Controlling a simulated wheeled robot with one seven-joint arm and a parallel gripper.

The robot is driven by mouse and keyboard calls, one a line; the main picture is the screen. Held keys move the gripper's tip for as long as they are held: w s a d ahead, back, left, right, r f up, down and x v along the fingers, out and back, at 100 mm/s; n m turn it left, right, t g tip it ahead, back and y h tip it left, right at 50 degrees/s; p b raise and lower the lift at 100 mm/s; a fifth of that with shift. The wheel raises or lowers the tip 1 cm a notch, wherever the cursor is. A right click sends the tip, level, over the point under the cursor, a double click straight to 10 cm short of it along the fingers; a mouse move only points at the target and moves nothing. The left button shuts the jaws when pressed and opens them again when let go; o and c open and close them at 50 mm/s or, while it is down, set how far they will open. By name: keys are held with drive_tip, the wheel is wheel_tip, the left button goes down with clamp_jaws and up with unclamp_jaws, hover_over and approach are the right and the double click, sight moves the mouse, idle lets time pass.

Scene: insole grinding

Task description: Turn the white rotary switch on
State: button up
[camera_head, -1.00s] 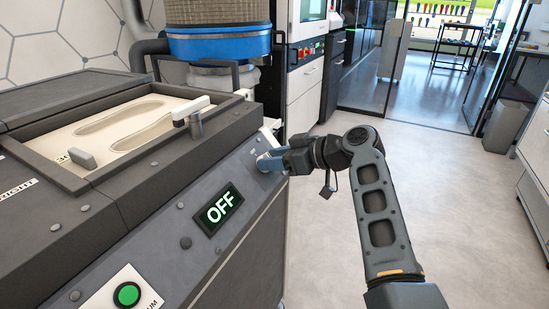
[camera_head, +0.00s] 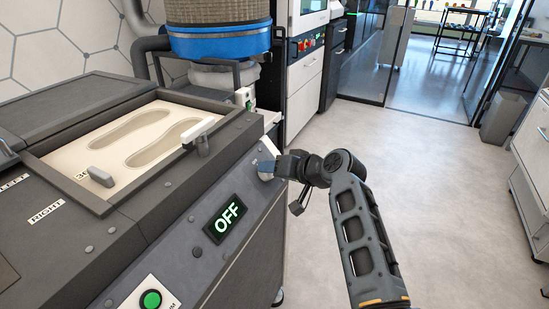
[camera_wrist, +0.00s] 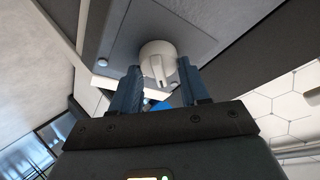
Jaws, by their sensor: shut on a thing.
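The white rotary switch (camera_wrist: 158,60) sits on the sloped grey front panel of the machine, and a ridge stands out from its round face in the wrist view. In the head view the switch (camera_head: 265,172) is partly hidden by my gripper (camera_head: 268,168). My gripper also shows in the wrist view (camera_wrist: 159,80), with one blue finger on each side of the switch, shut on it.
A green button (camera_head: 151,299) is at the lower front of the panel. Insole-shaped recesses lie in a pale tray (camera_head: 95,150) on top, with a white-topped handle (camera_head: 200,132) on its frame. A blue-banded drum (camera_head: 218,47) stands behind. The floor (camera_head: 440,200) to the right is clear.

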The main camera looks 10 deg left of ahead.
drive_tip(key=m+p, duration=0.2)
drive_tip(key=m+h+p, duration=0.1)
drive_tip(key=m+p, duration=0.1)
drive_tip(key=m+h+p, duration=0.1)
drive_tip(key=p, duration=0.1)
drive_tip(key=shift+r+m, duration=0.25)
drive_tip(key=shift+m, duration=0.15)
drive_tip(key=shift+f+m+p, duration=0.1)
drive_tip(key=shift+m+p, duration=0.8)
drive_tip(key=shift+p, duration=0.1)
drive_tip(key=shift+f+m+h+p, duration=0.1)
drive_tip(key=shift+m+h+p, duration=0.3)
drive_tip(key=shift+m+p, duration=0.1)
drive_tip(key=shift+f, duration=0.1)
drive_tip(key=o, duration=1)
drive_tip(key=shift+o, duration=0.2)
drive_tip(key=v, duration=0.8)
drive_tip(key=shift+p, duration=0.3)
